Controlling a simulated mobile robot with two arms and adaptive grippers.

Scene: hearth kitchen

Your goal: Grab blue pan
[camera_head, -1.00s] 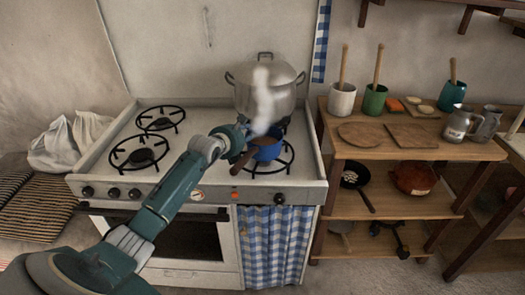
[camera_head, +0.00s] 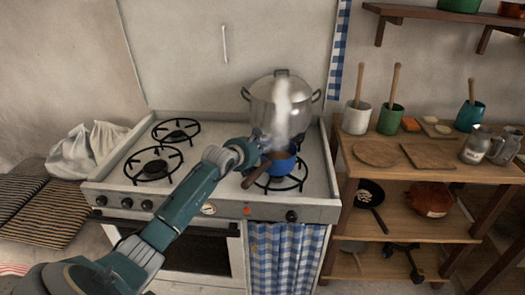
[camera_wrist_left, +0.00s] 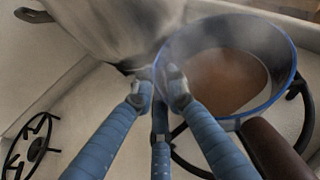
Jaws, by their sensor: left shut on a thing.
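The blue pan (camera_head: 284,164) stands over the front right burner of the stove, holding a brown liquid, with steam above it. Its brown handle (camera_head: 257,175) points toward the front left. My left gripper (camera_head: 264,142) is at the pan's left rim. In the left wrist view, the pan (camera_wrist_left: 262,45) fills the right side, and the fingers of my left gripper (camera_wrist_left: 160,82) are close together, shut on its rim. The exact contact is partly hidden by the fingers. My right gripper is not in view.
A large lidded steel pot (camera_head: 282,98) stands right behind the pan. Two empty burners (camera_head: 154,166) are on the stove's left. A wooden shelf (camera_head: 430,185) with utensil pots and boards stands to the right.

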